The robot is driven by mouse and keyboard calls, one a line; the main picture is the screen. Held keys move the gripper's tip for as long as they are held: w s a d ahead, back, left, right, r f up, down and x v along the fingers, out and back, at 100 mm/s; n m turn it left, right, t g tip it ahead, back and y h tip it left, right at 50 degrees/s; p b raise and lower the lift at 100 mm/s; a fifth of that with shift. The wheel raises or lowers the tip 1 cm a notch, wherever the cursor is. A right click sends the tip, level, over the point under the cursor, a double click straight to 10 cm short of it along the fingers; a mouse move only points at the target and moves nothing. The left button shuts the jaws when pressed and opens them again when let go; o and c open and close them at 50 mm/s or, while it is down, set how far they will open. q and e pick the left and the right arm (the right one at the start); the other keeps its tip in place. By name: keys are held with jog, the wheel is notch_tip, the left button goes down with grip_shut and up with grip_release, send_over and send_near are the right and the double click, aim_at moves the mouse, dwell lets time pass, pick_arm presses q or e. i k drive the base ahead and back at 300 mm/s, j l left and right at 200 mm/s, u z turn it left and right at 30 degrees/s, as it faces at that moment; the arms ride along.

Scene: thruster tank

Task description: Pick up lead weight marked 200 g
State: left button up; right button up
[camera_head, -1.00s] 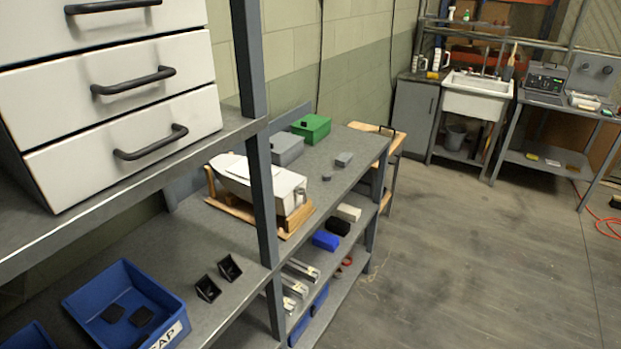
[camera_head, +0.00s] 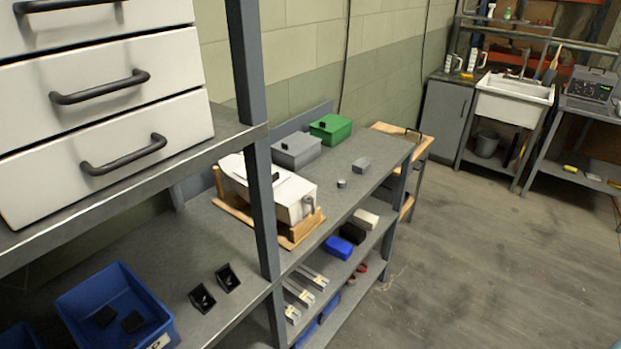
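Two small grey pieces that look like lead weights lie on the grey bench top (camera_head: 384,150). The larger block-like weight (camera_head: 361,165) is near the right edge of the bench, and the smaller weight (camera_head: 342,183) is a little nearer. Their markings are too small to read, so I cannot tell which is 200 g. Neither gripper is in view.
A white hull-shaped body (camera_head: 275,190) sits on a wooden cradle (camera_head: 290,235) on the bench. Behind are a grey box (camera_head: 296,152) and a green box (camera_head: 331,128). A shelf post (camera_head: 256,150) stands in front. Open floor (camera_head: 480,260) lies to the right.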

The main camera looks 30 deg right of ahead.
aim_at(342, 184)
jog(key=l+u, duration=0.25)
jog(key=l, duration=0.25)
jog(key=l+u, duration=0.25)
jog(key=l, duration=0.85)
jog(key=k+l+u, duration=0.15)
jog(key=l, duration=0.95)
jog(key=k+l+u, duration=0.1)
jog(key=l, duration=0.4)
